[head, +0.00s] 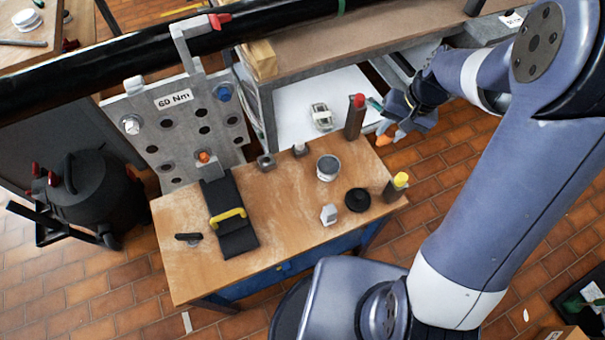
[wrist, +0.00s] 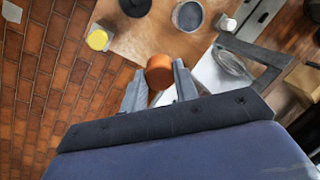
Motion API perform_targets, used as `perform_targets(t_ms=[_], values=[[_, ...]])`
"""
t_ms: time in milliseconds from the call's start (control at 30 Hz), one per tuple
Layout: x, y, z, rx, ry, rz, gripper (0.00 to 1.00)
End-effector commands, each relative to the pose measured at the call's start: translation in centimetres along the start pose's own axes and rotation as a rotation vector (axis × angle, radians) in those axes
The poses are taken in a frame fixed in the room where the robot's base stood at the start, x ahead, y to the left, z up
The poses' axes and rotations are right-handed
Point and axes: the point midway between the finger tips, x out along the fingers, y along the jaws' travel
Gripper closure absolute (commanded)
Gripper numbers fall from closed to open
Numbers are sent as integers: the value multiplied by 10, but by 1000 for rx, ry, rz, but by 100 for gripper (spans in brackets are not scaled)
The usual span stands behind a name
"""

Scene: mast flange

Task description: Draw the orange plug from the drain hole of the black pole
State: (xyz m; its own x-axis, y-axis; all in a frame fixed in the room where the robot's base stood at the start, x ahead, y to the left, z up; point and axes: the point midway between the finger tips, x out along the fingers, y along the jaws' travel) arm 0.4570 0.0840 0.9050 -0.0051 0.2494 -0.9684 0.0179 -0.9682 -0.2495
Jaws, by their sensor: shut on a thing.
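My gripper (head: 390,133) is off the right end of the wooden bench in the head view. It is shut on the orange plug (head: 384,141), which shows as an orange cylinder (wrist: 159,71) between the two fingers in the wrist view. The plug is held in the air, clear of the bench. The black pole (head: 150,55) lies across the upper left of the head view, well apart from my gripper. I cannot make out its drain hole. A smaller orange piece (head: 203,156) sits on the grey flange plate (head: 150,131).
The bench (head: 283,225) carries a grey cup (head: 328,167), a black disc (head: 358,200), a yellow-capped can (head: 397,186), a red-topped cylinder (head: 355,116) and a black strip with a yellow handle (head: 229,216). A shelf with a white surface stands behind. Tiled floor is open at right.

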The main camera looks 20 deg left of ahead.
Motion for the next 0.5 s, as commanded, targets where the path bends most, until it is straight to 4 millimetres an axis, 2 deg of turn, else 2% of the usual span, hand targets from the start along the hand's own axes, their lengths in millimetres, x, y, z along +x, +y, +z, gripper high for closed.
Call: perform_targets(t_ms=[33, 500], values=[[22, -4, 3, -5, 0, -31, 93], [106, -77, 34, -61, -27, -353, 93]])
